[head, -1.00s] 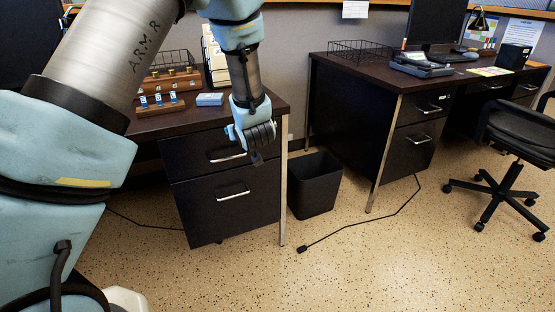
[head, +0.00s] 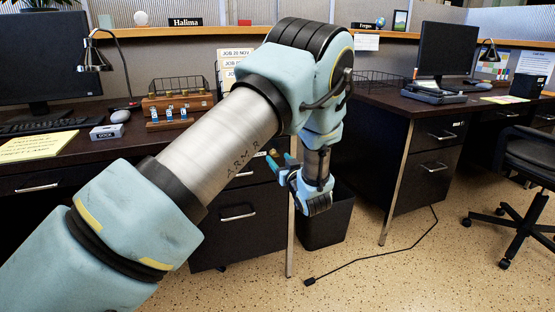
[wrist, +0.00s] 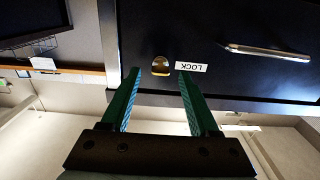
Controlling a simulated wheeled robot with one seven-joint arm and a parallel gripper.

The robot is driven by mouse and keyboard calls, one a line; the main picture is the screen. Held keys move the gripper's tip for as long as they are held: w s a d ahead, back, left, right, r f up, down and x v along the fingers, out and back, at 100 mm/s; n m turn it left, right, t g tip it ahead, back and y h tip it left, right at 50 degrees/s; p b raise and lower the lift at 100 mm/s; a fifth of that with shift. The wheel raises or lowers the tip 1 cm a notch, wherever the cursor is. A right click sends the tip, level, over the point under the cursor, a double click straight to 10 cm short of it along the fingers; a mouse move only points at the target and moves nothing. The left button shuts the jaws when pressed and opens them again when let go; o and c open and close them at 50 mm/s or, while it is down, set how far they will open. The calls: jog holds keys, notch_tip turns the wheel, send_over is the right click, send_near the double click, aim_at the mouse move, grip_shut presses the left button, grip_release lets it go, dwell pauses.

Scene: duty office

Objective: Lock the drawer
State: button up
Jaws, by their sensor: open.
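The dark upper drawer (head: 262,174) of the left desk is shut, with a white LOCK label (head: 259,154) near its top right corner. In the wrist view the drawer front (wrist: 235,22) appears upside down. A round brass lock piece (wrist: 161,66) sits beside the LOCK label (wrist: 192,67), and the silver handle (wrist: 267,51) is to the right. My gripper (head: 281,161) is in front of that corner, open and empty. In the wrist view its two green fingers (wrist: 158,78) point at the drawer, one on each side of the brass piece. I cannot tell whether they touch it.
A lower drawer (head: 238,235) lies below. A black bin (head: 325,222) stands close to the right of the desk leg, under my gripper. The desktop holds a wooden rack of blue-tagged pieces (head: 170,118) and a small blue-grey box (head: 106,132). A cable (head: 375,262) lies on the floor.

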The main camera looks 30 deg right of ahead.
jog(key=shift+w+d, duration=0.1)
jog(key=shift+w, duration=1.05)
grip_shut()
